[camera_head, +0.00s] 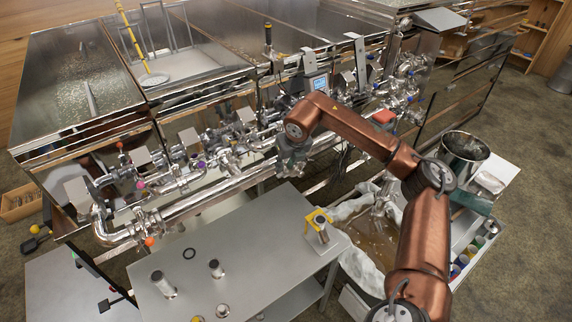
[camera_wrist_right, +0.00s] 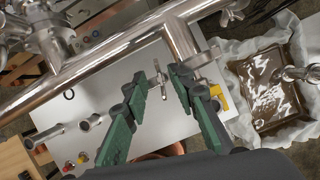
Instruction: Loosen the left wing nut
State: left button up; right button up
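My right gripper (camera_head: 290,158) is at the long steel pipe, in front of the evaporator's valves. In the right wrist view its green fingers (camera_wrist_right: 159,76) are apart. A small shiny metal piece, which looks like a wing nut (camera_wrist_right: 161,82), shows between the fingertips with a gap on each side. I cannot tell whether it touches a finger. Another small winged fitting (camera_wrist_right: 234,15) shows on the pipework to the upper right. In the head view the wing nuts are too small or hidden behind the gripper. My left gripper is not in view.
The steel pipe (camera_head: 215,195) runs along the evaporator's front (camera_head: 85,140). Below is a grey table (camera_head: 245,240) with metal fittings, a black ring (camera_head: 189,253) and a yellow-topped tool (camera_head: 319,222). A cloth-lined tray (camera_head: 375,245) and metal bucket (camera_head: 463,155) stand right.

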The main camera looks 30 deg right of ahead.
jog(key=v, duration=0.8)
jog(key=shift+c, duration=0.2)
dwell(0.9)
